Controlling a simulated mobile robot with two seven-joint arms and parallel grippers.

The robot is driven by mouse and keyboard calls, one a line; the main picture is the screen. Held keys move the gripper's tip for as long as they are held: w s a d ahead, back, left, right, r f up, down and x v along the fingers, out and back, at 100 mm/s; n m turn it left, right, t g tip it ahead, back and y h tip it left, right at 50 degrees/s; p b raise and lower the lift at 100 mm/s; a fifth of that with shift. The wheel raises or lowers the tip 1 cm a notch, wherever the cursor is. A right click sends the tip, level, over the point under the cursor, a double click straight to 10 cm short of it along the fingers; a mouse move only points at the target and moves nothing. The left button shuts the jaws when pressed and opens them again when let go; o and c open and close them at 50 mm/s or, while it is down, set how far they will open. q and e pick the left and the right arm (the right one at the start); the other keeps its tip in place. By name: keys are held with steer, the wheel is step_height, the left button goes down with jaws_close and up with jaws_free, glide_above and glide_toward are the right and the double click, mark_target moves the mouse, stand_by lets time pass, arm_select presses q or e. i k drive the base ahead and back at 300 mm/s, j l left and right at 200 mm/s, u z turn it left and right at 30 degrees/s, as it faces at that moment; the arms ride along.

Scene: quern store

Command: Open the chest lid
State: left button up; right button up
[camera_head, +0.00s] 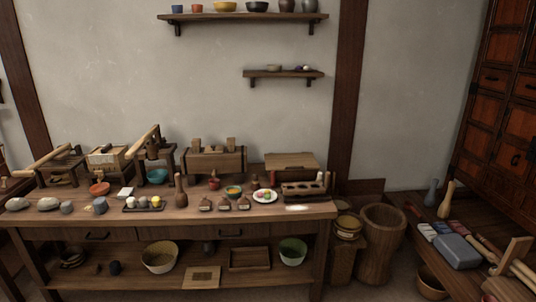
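No piece is plainly marked as the chest, and I cannot tell which one it is. A flat-topped wooden box (291,161) stands at the back right of the long table, its top looking closed. A longer wooden box (215,161) with two upright posts stands left of it. A tall reddish-brown cabinet (506,125) with dark metal fittings stands at the right edge, its visible fronts shut. Neither of my grippers shows in this view.
The long wooden table (160,222) is crowded with bowls, stones, small jars and wooden presses. A wooden mortar (380,229) and stacked baskets (348,226) stand at its right end. A low bench (470,214) at right holds a grey case (457,251) and tools.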

mark_target(300, 160)
steer(key=i, duration=1.7)
